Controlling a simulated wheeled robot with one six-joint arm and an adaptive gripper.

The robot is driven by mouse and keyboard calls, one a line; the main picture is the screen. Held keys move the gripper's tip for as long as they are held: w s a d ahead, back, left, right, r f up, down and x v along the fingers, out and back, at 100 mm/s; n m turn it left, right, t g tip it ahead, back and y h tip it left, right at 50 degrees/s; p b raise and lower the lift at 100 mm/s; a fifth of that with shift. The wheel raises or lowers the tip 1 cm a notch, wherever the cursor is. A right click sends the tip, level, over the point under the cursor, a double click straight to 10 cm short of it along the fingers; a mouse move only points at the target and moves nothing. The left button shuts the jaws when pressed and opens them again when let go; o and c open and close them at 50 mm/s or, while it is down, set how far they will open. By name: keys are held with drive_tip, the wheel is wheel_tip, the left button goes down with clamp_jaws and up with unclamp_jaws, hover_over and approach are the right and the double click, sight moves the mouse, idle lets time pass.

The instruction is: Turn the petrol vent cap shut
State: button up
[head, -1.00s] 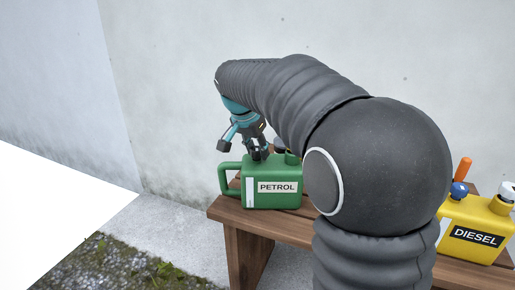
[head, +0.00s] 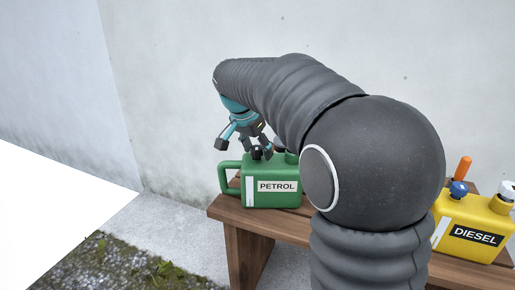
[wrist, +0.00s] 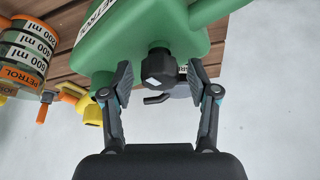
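The green petrol can (head: 258,163) stands on the wooden bench, its PETROL label facing the head camera. In the wrist view the can (wrist: 125,45) fills the upper middle. A black faceted cap (wrist: 158,68) with a small pale mark sticks out of it; I take this as the vent cap. My gripper (wrist: 160,78) is open, with one finger on each side of the cap. Gaps show between both fingertips and the cap. In the head view my gripper (head: 245,150) is over the can's top, and the fingers hide the vent cap there.
A yellow diesel can (head: 470,228) stands on the bench (head: 290,228) at the right. A dark hooked part (wrist: 156,99) lies just beyond the cap. A pale wall is behind the bench.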

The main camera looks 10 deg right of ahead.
drive_tip(key=v, duration=1.2)
drive_tip(key=s+a+f+n+y, duration=0.2)
drive_tip(key=s+f+n, duration=0.4)
drive_tip(key=f+n, duration=0.35)
drive_tip(key=s+d+f+t, duration=0.1)
drive_tip(key=s+f, duration=0.3)
drive_tip(key=s, duration=0.6)
drive_tip(key=s+d+f+t+y, duration=0.1)
drive_tip(key=s+d+f, duration=0.3)
drive_tip(key=s, duration=0.7)
drive_tip(key=shift+s+n+t, duration=0.3)
drive_tip(key=shift+n+t, duration=0.05)
drive_tip(key=shift+t, duration=0.05)
